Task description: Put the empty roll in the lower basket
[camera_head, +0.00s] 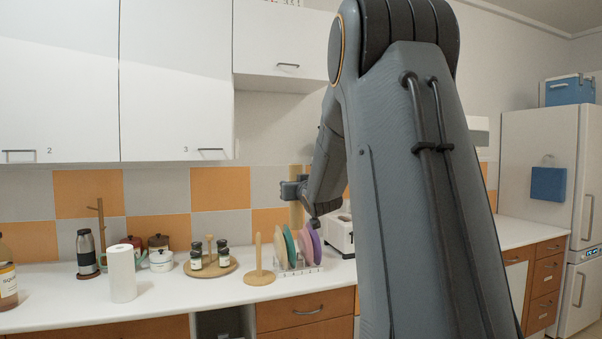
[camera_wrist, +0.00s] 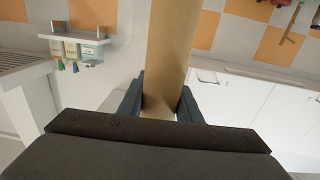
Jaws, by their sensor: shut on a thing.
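The empty roll is a plain brown cardboard tube (camera_wrist: 174,48). In the wrist view it stretches from between the fingers toward the top edge. My gripper (camera_wrist: 160,100) is shut on it, with one dark finger on each side. In the head view my gripper (camera_head: 293,190) is above the counter, near the wall tiles, and the tan tube (camera_head: 297,213) shows partly there. My arm hides much of the middle of that view. I cannot make out a lower basket in either view.
The counter (camera_head: 190,303) holds a white paper roll (camera_head: 122,272), a round tray with jars (camera_head: 210,267), an empty wooden holder (camera_head: 259,262) and a rack of coloured plates (camera_head: 298,268). A fridge (camera_head: 550,200) stands right, with a blue box (camera_head: 570,91) on top.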

